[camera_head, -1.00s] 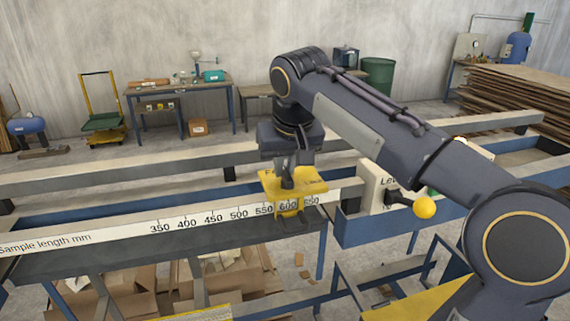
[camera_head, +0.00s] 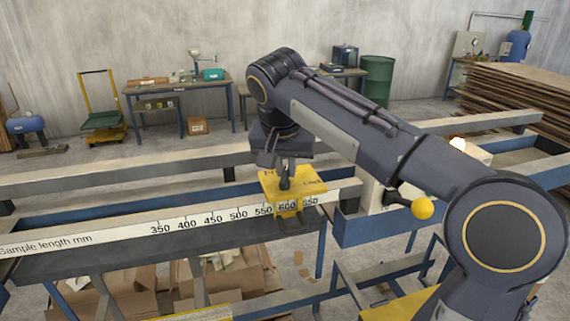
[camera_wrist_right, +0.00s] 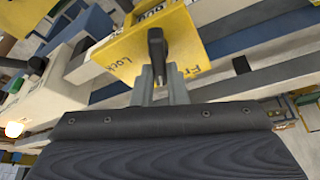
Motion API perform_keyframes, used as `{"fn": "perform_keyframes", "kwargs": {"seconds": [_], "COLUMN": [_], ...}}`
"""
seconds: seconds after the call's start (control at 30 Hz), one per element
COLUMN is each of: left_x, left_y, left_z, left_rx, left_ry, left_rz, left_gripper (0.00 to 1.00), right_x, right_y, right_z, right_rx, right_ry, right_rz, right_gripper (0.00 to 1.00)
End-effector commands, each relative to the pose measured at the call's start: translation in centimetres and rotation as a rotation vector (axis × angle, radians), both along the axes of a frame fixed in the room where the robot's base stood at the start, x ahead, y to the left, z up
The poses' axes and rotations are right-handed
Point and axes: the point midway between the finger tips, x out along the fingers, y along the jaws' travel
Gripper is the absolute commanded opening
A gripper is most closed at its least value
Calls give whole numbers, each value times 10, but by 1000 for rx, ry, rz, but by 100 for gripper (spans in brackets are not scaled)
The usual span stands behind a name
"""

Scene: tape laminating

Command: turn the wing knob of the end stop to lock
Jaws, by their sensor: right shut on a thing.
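The end stop is a yellow block (camera_head: 307,190) sitting on the white sample-length scale, and its window shows 600. My right gripper (camera_head: 282,167) comes down on the knob from above. In the right wrist view its two fingers (camera_wrist_right: 160,88) are shut on the knob's near end. My left gripper is out of view.
The scale rail (camera_head: 110,237) runs left from the stop. A black lever with a yellow ball (camera_head: 423,208) sticks out right of the stop, below my right arm. A pale box (camera_head: 371,192) stands behind the lever. Cardboard (camera_head: 215,275) lies under the rail.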

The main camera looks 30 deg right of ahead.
Motion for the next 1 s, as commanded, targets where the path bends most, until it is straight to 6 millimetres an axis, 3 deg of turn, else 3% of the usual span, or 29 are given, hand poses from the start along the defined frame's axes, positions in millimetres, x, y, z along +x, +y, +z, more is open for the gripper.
{"fn": "perform_keyframes", "kwargs": {"seconds": [1.0], "left_x": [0], "left_y": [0], "left_z": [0], "left_rx": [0], "left_ry": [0], "left_rz": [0], "left_gripper": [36], "right_x": [-4], "right_y": [-2], "right_z": [2], "right_rx": [1], "right_ry": [-6], "right_rz": [-932], "right_gripper": [0]}}
